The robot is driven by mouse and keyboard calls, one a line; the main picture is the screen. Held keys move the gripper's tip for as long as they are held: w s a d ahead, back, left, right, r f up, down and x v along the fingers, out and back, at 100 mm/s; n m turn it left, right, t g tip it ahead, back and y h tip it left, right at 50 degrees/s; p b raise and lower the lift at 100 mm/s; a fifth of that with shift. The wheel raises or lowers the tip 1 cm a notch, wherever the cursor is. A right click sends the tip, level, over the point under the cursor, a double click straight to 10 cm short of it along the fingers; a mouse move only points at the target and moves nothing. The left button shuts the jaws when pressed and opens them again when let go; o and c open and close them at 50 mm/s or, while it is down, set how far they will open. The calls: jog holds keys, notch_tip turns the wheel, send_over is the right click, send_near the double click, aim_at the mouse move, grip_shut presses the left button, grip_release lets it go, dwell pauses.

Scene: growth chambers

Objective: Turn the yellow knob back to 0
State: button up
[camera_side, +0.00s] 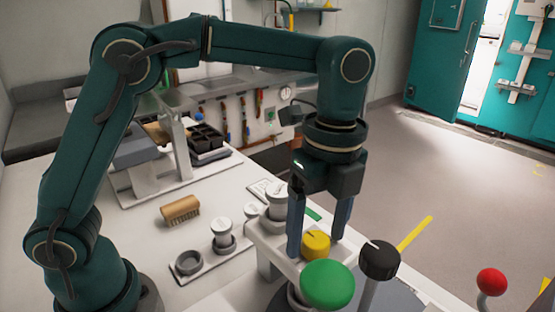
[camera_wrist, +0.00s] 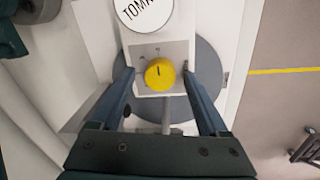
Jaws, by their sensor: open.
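The yellow knob (camera_side: 316,243) sits on a pale panel in the side view, behind the green button. In the wrist view the yellow knob (camera_wrist: 160,74) shows from above on a light square plate, with a dark pointer line on its top and small dark marks around it. My gripper (camera_side: 318,250) points down over the knob, with one finger on each side of it. In the wrist view my gripper (camera_wrist: 160,76) is open, and gaps show between the fingers and the knob. The marks are too small to read.
A green button (camera_side: 327,284) stands in front of the knob, and a black knob (camera_side: 380,259) on a post stands to its right. A red ball-topped lever (camera_side: 491,282) is further right. A wooden brush (camera_side: 180,210) lies on the white table. A white round label (camera_wrist: 145,10) is beyond the knob.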

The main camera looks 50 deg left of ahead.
grip_shut()
